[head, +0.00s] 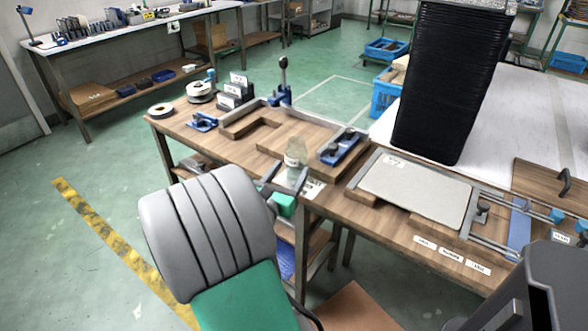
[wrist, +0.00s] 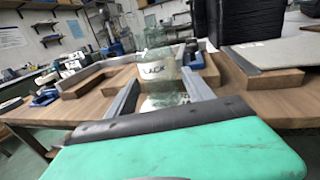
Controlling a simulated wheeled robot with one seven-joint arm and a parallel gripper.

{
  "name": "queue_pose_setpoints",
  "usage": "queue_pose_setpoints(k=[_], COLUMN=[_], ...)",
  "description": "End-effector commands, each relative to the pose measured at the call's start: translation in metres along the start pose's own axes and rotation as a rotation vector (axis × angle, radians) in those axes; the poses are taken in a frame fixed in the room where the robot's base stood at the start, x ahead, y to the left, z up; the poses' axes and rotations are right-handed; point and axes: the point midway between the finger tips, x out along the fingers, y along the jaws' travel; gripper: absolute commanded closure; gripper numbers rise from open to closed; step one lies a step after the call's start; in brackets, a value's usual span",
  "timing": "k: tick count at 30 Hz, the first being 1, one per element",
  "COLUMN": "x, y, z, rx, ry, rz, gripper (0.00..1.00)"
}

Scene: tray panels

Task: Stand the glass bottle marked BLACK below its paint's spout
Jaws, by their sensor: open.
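A clear glass bottle (head: 295,153) stands upright near the front edge of the wooden bench. In the wrist view the bottle (wrist: 157,50) carries a white label reading BLACK. My gripper (head: 287,178) is open and empty, just in front of the bottle at the bench edge. In the wrist view its two grey fingers (wrist: 160,84) point forward, with the bottle lined up between them. I cannot tell whether the fingertips reach past the glass. I cannot make out any paint spout.
The wooden bench (head: 180,127) holds a raised wooden board, a blue clamp (head: 342,147) right of the bottle and a grey panel (head: 415,188) further right. A tall black stack (head: 450,80) stands behind.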

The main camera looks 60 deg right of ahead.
Motion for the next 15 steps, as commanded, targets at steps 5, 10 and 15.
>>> queue_pose_setpoints(k=[5,10,15], x=[0.004,0.026,0.055], y=[0.0,0.001,0.002], z=[-0.012,-0.01,-0.006], rx=[0.002,0.005,0.007], ry=[0.002,0.0,-0.001], rz=[-0.001,-0.002,-0.002], gripper=[0.4,0.4,0.4])
